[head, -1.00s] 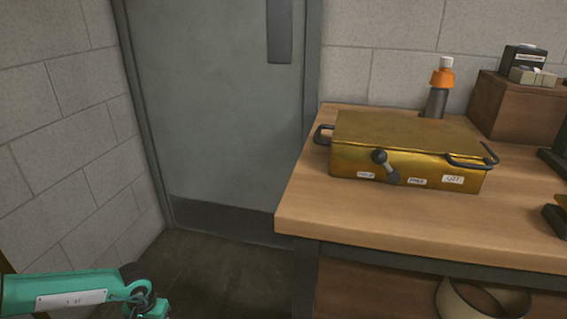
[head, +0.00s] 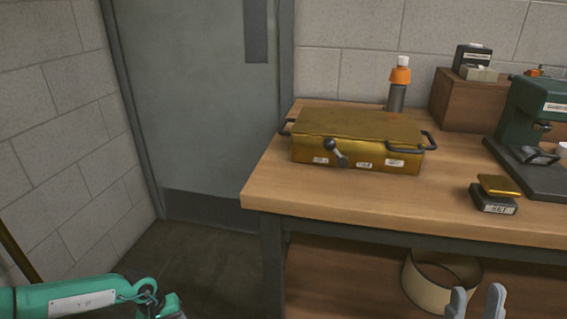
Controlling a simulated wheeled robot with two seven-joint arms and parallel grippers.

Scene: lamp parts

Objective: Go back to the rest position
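My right gripper (head: 475,301) shows at the bottom edge of the head view as two grey fingertips standing apart, with nothing seen between them. It is in front of the workbench (head: 300,205), apart from the things on top. My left arm, teal, comes in at the lower left over the floor. Its gripper is cut off below the picture, so its fingers cannot be seen. A golden box (head: 355,140) with dark handles and a lever on its front sits closed on the bench.
A wooden crate (head: 462,100) bears small boxes. A green machine (head: 530,112) stands at the right, near a gold-topped dark block (head: 495,197). A cream ring (head: 436,284) lies on the lower shelf. A grey door (head: 190,110) is behind.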

